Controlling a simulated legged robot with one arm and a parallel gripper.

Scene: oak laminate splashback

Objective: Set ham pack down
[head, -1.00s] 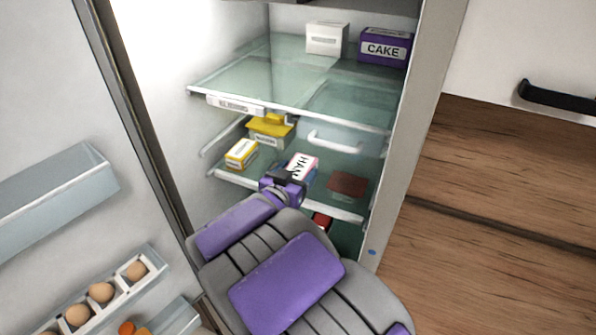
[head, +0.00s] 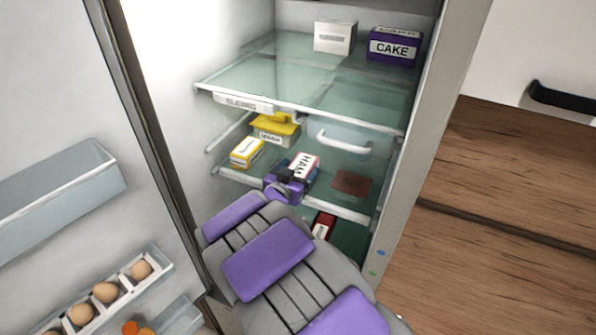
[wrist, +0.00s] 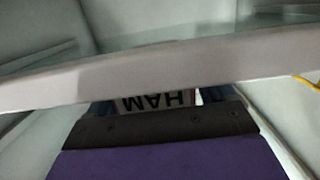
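A reddish-brown flat square (head: 351,184) lies right of the pack. Yellow-and-white boxes, one (head: 247,152) nearest, stand left. The glass shelf (head: 262,71) above holds a white box (head: 335,36) and purple cake box (head: 394,46). A red box (head: 323,226) is below. The open door (head: 60,90) is left.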

